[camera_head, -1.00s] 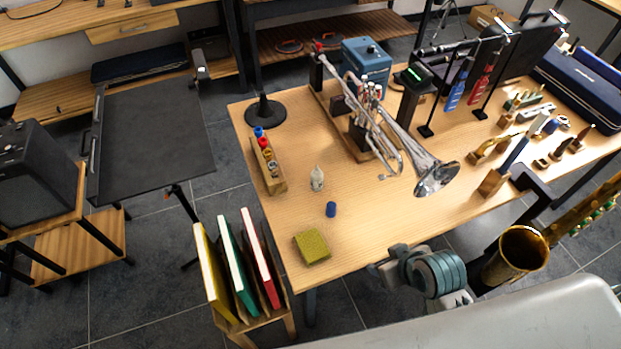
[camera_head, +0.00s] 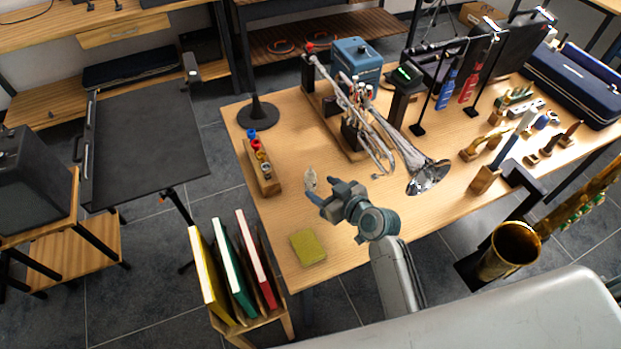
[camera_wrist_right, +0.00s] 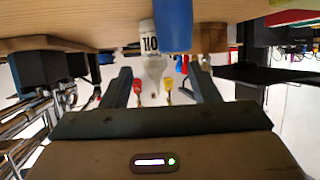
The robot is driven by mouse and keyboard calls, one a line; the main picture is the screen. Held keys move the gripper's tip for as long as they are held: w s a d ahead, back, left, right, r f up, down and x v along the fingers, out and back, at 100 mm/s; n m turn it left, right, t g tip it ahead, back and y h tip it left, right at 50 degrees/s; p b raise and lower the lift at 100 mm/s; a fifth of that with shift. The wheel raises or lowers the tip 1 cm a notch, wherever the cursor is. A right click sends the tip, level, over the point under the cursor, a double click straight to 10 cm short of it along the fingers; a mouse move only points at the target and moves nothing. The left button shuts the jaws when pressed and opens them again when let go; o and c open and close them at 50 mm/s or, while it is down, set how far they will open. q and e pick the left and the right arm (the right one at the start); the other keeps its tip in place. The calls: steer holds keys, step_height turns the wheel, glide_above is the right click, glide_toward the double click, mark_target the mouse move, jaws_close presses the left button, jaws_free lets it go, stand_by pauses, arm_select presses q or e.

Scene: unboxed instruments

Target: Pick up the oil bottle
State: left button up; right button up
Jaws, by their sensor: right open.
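The oil bottle (camera_head: 310,180) is a small, pale, upright bottle on the table, just beyond the fingertips of my right gripper (camera_head: 321,198). In the right wrist view, the oil bottle (camera_wrist_right: 152,48) appears upside down with a dark-lettered label, between the directions of the two fingers. My right gripper (camera_wrist_right: 160,75) is open with nothing gripped. A blue cylinder (camera_wrist_right: 173,25) is nearer the wrist camera and overlaps the bottle's side. In the head view the gripper largely hides that cylinder. My left gripper is out of view.
A wooden valve holder (camera_head: 262,168) stands left of the bottle. A yellow-green cloth block (camera_head: 308,247) lies near the front edge. Bare tabletop surrounds the bottle.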

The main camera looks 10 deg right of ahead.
mark_target(314, 180)
steer(key=shift+x, duration=0.8)
steer(key=shift+w+p, duration=0.3)
steer(key=x, duration=0.2)
steer(key=p+x, duration=0.1)
steer(key=x, duration=0.1)
steer(key=shift+w+d+r, duration=0.1)
steer(key=shift+w+d, duration=0.1)
steer(key=shift+w+a+f, duration=0.1)
steer(key=shift+w+f, duration=0.1)
steer(key=shift+s, duration=0.1)
steer(key=shift+c, duration=0.4)
steer(key=c, duration=1)
